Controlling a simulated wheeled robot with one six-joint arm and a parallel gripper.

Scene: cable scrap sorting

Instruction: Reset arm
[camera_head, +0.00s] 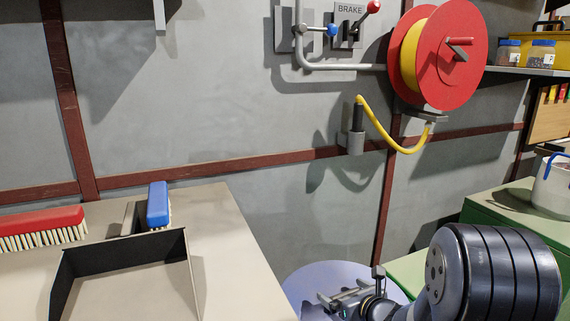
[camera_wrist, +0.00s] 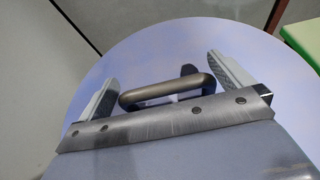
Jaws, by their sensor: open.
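My gripper (camera_head: 344,294) is at the bottom centre of the head view, over a round pale blue surface (camera_head: 318,274). In the wrist view my gripper (camera_wrist: 163,70) has its two grey fingers spread wide apart. No object is clearly gripped between them. A dark rounded bar and a screwed metal strip show near the fingers; I cannot tell whether they are parts of my gripper. The pale blue surface (camera_wrist: 145,48) also shows beyond the fingers. My dark ribbed arm joint fills the lower right of the head view and hides what lies behind it.
A beige bench (camera_head: 235,255) at left holds a dark dustpan (camera_head: 125,252), a red brush (camera_head: 42,222) and a blue brush (camera_head: 158,205). A red reel (camera_head: 450,55) with a yellow hose hangs on the wall. A green bench (camera_head: 485,215) with a pale bucket (camera_head: 553,188) stands right.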

